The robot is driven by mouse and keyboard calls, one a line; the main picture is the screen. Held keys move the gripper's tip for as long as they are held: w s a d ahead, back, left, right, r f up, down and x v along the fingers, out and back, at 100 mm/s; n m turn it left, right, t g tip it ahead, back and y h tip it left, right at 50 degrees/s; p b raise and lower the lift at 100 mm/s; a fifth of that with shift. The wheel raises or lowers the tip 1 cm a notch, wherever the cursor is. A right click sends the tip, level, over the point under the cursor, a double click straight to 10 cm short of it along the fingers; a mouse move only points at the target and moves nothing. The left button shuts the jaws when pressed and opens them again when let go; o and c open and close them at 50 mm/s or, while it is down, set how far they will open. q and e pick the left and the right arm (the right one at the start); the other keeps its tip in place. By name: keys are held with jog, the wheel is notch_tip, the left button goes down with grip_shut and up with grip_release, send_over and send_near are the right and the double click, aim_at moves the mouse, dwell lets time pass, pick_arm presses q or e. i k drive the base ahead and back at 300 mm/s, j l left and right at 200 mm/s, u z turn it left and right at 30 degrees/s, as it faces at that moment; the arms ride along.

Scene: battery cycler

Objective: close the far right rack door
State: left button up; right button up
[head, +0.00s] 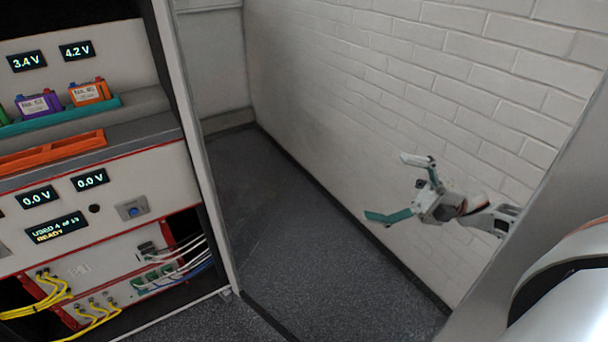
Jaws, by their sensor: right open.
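The rack door stands open. It appears to be a clear panel in a grey frame (535,215), with its frame edge running diagonally at the right of the head view. Its other side meets the rack post (193,130) at the left. My right gripper (385,187) is open and empty, its fingers pointing left. It seems to be on the far side of the panel, with my arm passing behind the grey frame edge. Whether it touches the door I cannot tell. My left gripper is not in view.
The rack (150,185) at the left holds voltage displays, a teal tray (60,113) with labelled cells, an orange tray (50,152) and several cables near its opening. A white brick wall (450,90) rises behind my right gripper. Dark floor (290,220) between rack and wall is clear.

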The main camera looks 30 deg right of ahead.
aim_at(573, 193)
jog(key=k+l, duration=0.5)
jog(key=k, duration=0.15)
jog(key=k+l, duration=0.55)
jog(key=k, duration=0.1)
